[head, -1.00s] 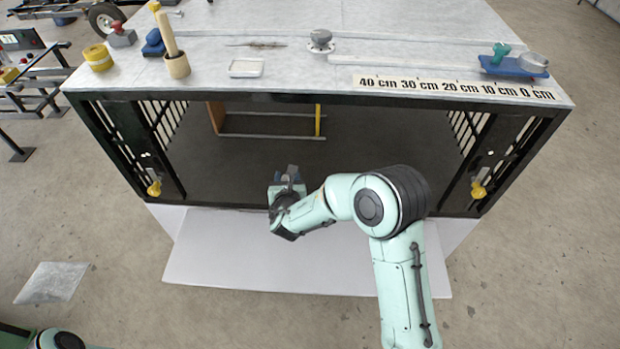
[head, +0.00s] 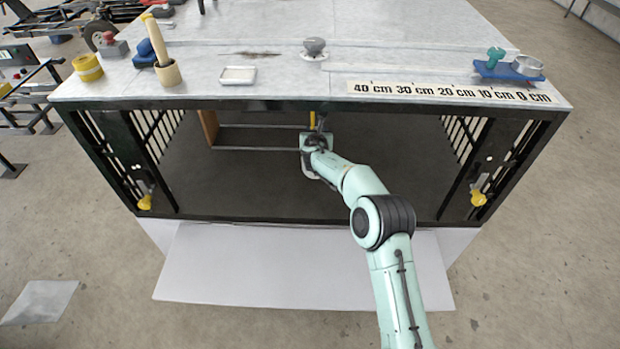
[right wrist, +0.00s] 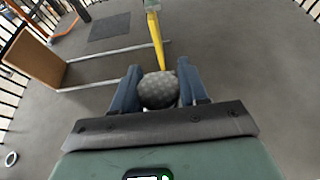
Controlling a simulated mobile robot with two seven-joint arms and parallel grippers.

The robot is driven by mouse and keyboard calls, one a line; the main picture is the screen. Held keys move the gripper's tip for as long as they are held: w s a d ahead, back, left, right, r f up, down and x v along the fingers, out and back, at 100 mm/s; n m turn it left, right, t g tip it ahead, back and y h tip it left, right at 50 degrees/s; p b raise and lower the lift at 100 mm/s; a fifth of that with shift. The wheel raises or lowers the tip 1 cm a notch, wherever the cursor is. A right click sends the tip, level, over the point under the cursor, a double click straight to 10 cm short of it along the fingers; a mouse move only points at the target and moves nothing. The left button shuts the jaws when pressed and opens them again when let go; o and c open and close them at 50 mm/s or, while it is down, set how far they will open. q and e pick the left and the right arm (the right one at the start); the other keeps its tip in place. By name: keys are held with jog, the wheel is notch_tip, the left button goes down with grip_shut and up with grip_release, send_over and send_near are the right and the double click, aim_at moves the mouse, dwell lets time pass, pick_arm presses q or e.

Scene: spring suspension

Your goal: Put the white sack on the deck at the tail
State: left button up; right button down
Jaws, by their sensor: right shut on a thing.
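My right gripper (right wrist: 165,93) is shut on a rounded grey speckled thing (right wrist: 158,91), which shows between its blue fingers in the right wrist view. I cannot tell whether this is the white sack; no clearly white sack shows. In the head view my right gripper (head: 314,142) reaches into the open-fronted bay, above its dark deck (head: 250,185), near a yellow post (head: 312,119); the held thing is hidden there. The post stands just beyond the fingers in the right wrist view (right wrist: 154,38). My left gripper is not in view.
Rails (head: 262,150) and a brown panel (head: 209,126) stand on the deck's left half. Barred sides with yellow knobs (head: 144,203) flank the bay. A white sheet (head: 300,270) lies in front. The deck's right half looks clear.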

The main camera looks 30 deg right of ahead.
notch_tip(320, 180, down, 5)
jog(key=shift+r+b, duration=0.2)
jog(key=shift+b, duration=0.35)
jog(key=shift+f+b, duration=0.3)
jog(key=shift+f, duration=1.85)
jog(key=shift+f, duration=0.2)
jog(key=c, duration=0.6)
grip_release()
jog(key=shift+s, duration=0.1)
